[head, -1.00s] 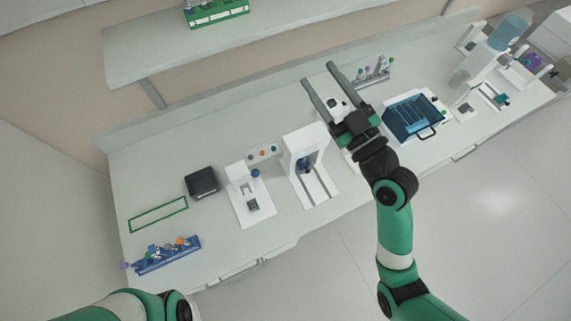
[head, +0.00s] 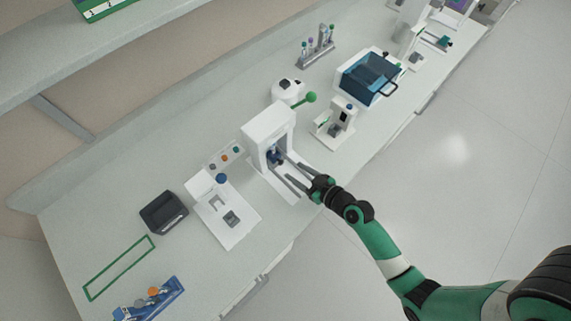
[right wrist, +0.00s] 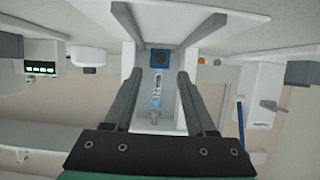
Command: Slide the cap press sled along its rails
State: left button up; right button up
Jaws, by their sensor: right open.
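The white arch-shaped press (head: 268,127) stands mid-bench with its white rail base (head: 262,184) reaching towards the front edge. A small dark blue part (head: 274,155) sits inside the arch; I take it for the sled, but the fingers partly hide it. My right gripper (head: 280,167) is open, its fingers reaching in low from the front towards that part. In the right wrist view, the open fingers (right wrist: 159,78) lie on either side of a blue block (right wrist: 160,58) and a clear tube-like piece (right wrist: 156,92). I cannot tell whether they touch. My left gripper is not in view.
A white fixture (head: 232,235) with a blue knob and a black box (head: 163,212) stand left of the press. A button panel (head: 224,157) sits behind it. A small white device (head: 335,128) and a blue-lidded box (head: 372,75) are to the right.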

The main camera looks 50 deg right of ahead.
aim_at(282, 163)
jog(key=x, duration=0.6)
jog(key=shift+b, duration=0.35)
grip_shut()
dwell(0.9)
